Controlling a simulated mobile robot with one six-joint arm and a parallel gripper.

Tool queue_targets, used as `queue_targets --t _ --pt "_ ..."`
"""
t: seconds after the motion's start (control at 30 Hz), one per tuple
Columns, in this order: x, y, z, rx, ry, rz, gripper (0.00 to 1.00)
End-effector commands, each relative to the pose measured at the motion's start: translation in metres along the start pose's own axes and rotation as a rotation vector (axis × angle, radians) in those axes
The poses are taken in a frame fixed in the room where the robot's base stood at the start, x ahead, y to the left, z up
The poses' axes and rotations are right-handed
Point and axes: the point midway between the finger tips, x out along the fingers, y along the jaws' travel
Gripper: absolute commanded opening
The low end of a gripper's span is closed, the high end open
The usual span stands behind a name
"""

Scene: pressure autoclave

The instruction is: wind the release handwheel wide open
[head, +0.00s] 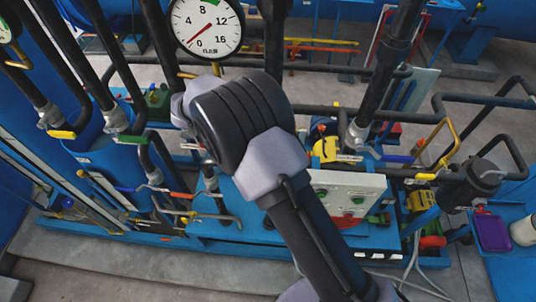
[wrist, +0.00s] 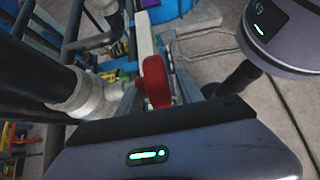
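I cannot single out the release handwheel for certain. In the head view a red ribbed part (head: 347,222) shows low on the pale control panel, partly behind my arm. A red round part (head: 433,242) sits farther right, low on the skid. In the wrist view a red piece (wrist: 155,80) with a pale bar above it stands just beyond my dark arm housing; its lower end is hidden. I cannot make out my gripper's fingertips in either view. My arm covers the middle of the head view.
A pressure gauge (head: 207,26) stands at the top, its needle near the low end. Black pipes and coloured valve levers crowd around my arm. A pale panel (head: 370,192) with buttons is right of my arm. A purple tray (head: 492,233) lies at the right. Grey floor is open in front.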

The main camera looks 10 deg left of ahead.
Motion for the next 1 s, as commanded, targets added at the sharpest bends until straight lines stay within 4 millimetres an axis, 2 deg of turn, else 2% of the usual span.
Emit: queue_targets --t 0.17,0.27,0.5,0.7,0.83,1.0 --pt "-0.002 0.000 0.000 0.001 0.001 0.001 0.44" --pt "-0.014 0.001 -0.001 0.001 0.001 0.003 0.44" --pt "-0.073 0.001 -0.001 0.002 0.001 0.003 0.44" --pt "-0.110 0.001 0.000 0.002 0.000 0.002 0.44" --pt "-0.119 0.000 0.000 0.000 0.001 -0.001 0.44" --pt "-0.121 0.000 0.000 0.000 0.000 0.000 0.44"
